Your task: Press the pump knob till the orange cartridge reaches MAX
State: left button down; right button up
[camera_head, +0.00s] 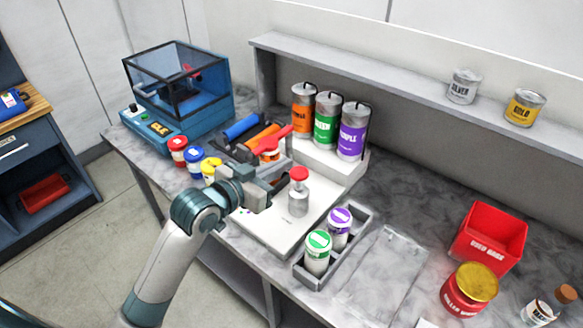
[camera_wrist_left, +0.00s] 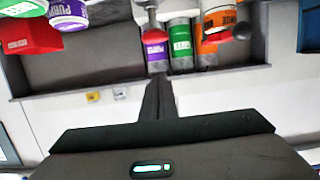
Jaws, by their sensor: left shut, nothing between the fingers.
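The red pump knob (camera_head: 299,173) tops a silver pump body (camera_head: 298,200) on the white base plate (camera_head: 262,222). An orange-labelled cartridge (camera_head: 270,155) sits behind it, partly covered by a red lever-like part (camera_head: 268,144). That cartridge also shows in the left wrist view (camera_wrist_left: 219,20); its fill level and a MAX mark are not readable. My left gripper (camera_head: 268,196) is shut and empty, just left of the pump. In the left wrist view its closed fingers (camera_wrist_left: 159,88) point toward the canisters. I cannot tell whether it touches the pump. My right gripper is not in view.
Orange, green and purple canisters (camera_head: 327,120) stand behind on a white step. Green and purple cartridges (camera_head: 317,252) stand in a grey tray (camera_head: 362,216) at front right. Red, blue and yellow jars (camera_head: 194,159) stand left. A red bin (camera_head: 489,236) is far right.

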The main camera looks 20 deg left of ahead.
pick_arm(q)
jog(key=p, duration=0.2)
send_over(299, 174)
jog(key=s+a, duration=0.1)
jog(key=s, duration=0.1)
notch_tip(299, 174, down, 5)
jog(key=shift+a+p, duration=0.15)
jog(key=shift+p, duration=0.3)
notch_tip(299, 174, down, 4)
jog(key=shift+s+r+b, duration=0.15)
jog(key=shift+r+b, duration=0.05)
jog(key=shift+b, duration=0.7)
